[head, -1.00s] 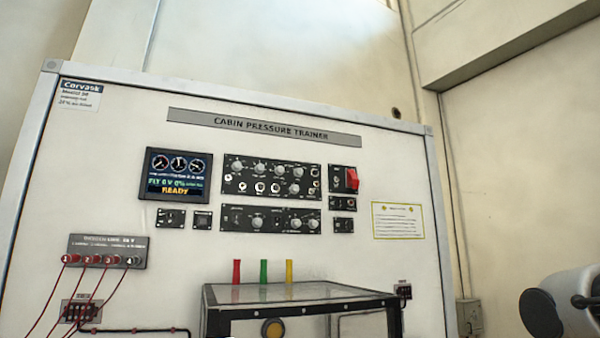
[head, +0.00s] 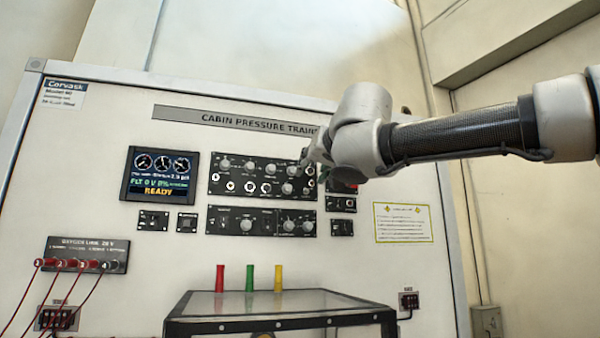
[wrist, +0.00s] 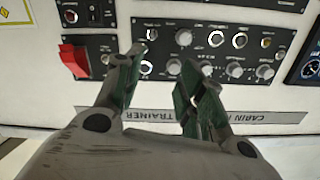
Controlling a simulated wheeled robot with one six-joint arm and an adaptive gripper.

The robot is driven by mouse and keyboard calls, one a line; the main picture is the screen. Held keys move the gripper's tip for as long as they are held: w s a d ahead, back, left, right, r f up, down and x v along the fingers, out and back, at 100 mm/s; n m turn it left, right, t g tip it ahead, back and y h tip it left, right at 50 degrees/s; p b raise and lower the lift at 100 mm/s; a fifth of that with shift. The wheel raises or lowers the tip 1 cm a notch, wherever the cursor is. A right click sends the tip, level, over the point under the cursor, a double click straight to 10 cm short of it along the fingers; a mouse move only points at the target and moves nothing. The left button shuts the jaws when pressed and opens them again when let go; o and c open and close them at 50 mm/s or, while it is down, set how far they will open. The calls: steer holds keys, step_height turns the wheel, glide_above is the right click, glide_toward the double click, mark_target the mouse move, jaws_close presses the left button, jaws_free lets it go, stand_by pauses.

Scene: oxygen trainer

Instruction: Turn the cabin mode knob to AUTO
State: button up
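The upper black control panel (head: 232,177) on the trainer board carries several grey knobs and round sockets; a second black panel (head: 262,221) with larger knobs sits below it. The knob labels are too small to read, so I cannot tell which is the cabin mode knob. My gripper (head: 312,158) is in front of the upper panel's right end in the head view and hides part of it. In the upside-down wrist view my gripper (wrist: 163,60) is open and empty, its two fingers apart, with a grey knob (wrist: 174,66) showing between them. Contact cannot be told.
A red switch cover (wrist: 74,61) is close beside one finger in the wrist view. A display (head: 160,175) reads READY. A glass-topped box (head: 270,302) stands below the panels, with red, green and yellow tubes behind it. Red leads (head: 22,300) hang at lower left.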

mark_target(293, 170)
steer(key=shift+y, duration=0.4)
steer(key=w+a, duration=0.1)
steer(key=w, duration=0.1)
steer(key=w+a+r, duration=0.1)
steer(key=w+a, duration=0.1)
steer(key=w+a+r, duration=0.1)
steer(key=w, duration=0.2)
steer(key=shift+a, duration=0.3)
jaws_close()
